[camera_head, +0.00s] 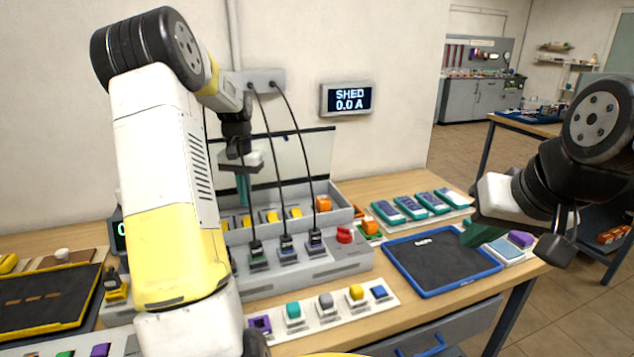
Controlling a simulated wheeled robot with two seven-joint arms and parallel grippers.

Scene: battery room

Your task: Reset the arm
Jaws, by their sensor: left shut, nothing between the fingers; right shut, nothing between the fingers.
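My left arm rises large at the left of the head view and bends over at the top. My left gripper (243,188) hangs in front of the grey console's upright back panel, above its rear tray; its teal fingers point down, shut and empty. My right arm comes in from the right edge. My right gripper (472,236) is above the right side of the blue-rimmed tray mat (438,270); its teal fingers point left and down, shut and empty. The grey console (345,262) has several cabled plugs and a red knob (344,235).
A white strip (330,325) with several coloured blocks lies in front of the console. Several teal-cased units (415,206) stand on a board behind the mat. A wall display (347,98) reads "SHED 0.0 A". A yellow-rimmed dark mat (45,302) lies at the left. Black cables hang before the wall.

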